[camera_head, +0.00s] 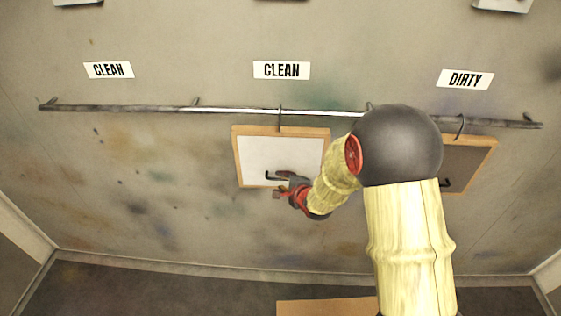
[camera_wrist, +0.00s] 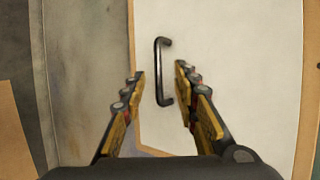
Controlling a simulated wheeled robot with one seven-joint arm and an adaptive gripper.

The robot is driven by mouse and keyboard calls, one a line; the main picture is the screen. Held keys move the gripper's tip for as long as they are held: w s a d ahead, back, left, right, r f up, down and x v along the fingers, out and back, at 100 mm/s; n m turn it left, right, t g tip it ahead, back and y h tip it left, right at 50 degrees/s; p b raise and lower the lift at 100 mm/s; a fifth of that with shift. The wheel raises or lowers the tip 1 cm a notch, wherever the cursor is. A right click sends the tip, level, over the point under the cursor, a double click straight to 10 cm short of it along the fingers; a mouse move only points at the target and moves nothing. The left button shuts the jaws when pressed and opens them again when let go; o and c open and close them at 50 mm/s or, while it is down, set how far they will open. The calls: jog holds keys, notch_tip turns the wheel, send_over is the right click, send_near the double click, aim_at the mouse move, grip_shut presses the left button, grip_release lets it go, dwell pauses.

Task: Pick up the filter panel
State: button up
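A white filter panel (camera_head: 265,155) with a wooden frame hangs by a hook from the wall rail under the middle CLEAN label. Its dark bar handle (camera_wrist: 160,95) stands upright in the wrist view, on the panel's pale face (camera_wrist: 235,80). My gripper (camera_head: 281,188) is in front of the panel's lower right part, near the handle. In the wrist view my gripper (camera_wrist: 160,72) is open, with a finger on each side of the handle in the picture. Whether the fingers reach around it I cannot tell. A darker panel (camera_head: 472,157) hangs under the DIRTY label, partly hidden by my arm.
The metal rail (camera_head: 240,109) runs along the stained wall. It is empty under the left CLEAN label (camera_head: 108,70). Side walls close in at both lower corners. A flat tan board (camera_head: 325,307) shows at the bottom edge, partly behind my arm.

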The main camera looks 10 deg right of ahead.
aim_at(280, 179)
jog(key=shift+x, duration=1.7)
jog(key=shift+s+f, duration=0.1)
jog(key=shift+s, duration=0.05)
jog(key=shift+c, duration=1)
grip_shut()
